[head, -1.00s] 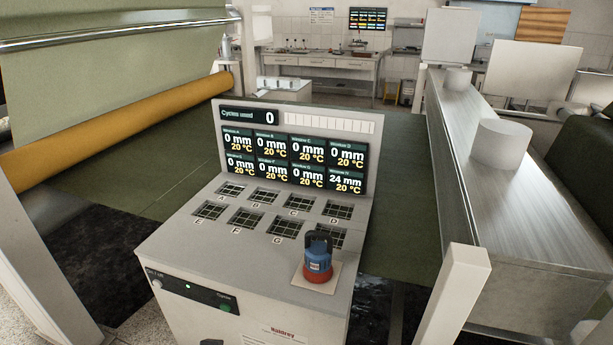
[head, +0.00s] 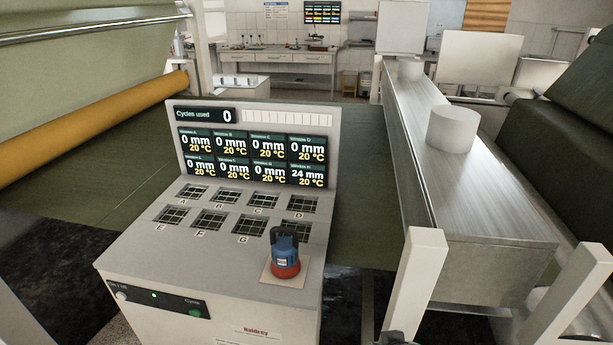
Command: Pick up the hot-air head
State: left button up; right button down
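The hot-air head (head: 285,254) is a small blue body with a black handle on top and a red base. It stands upright on a beige square pad (head: 267,275) at the front right of the grey console's sloping top (head: 140,255).
The console has several grid windows (head: 209,219) and an upright display panel (head: 253,158). A metal beam (head: 450,190) with white cylinders (head: 453,130) runs along the right, with a white post (head: 418,285) near its front end. A yellow roller (head: 90,130) lies at left.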

aim_at(285, 263)
jog(key=i+j+z, duration=0.5)
jog(key=i+j, duration=0.2)
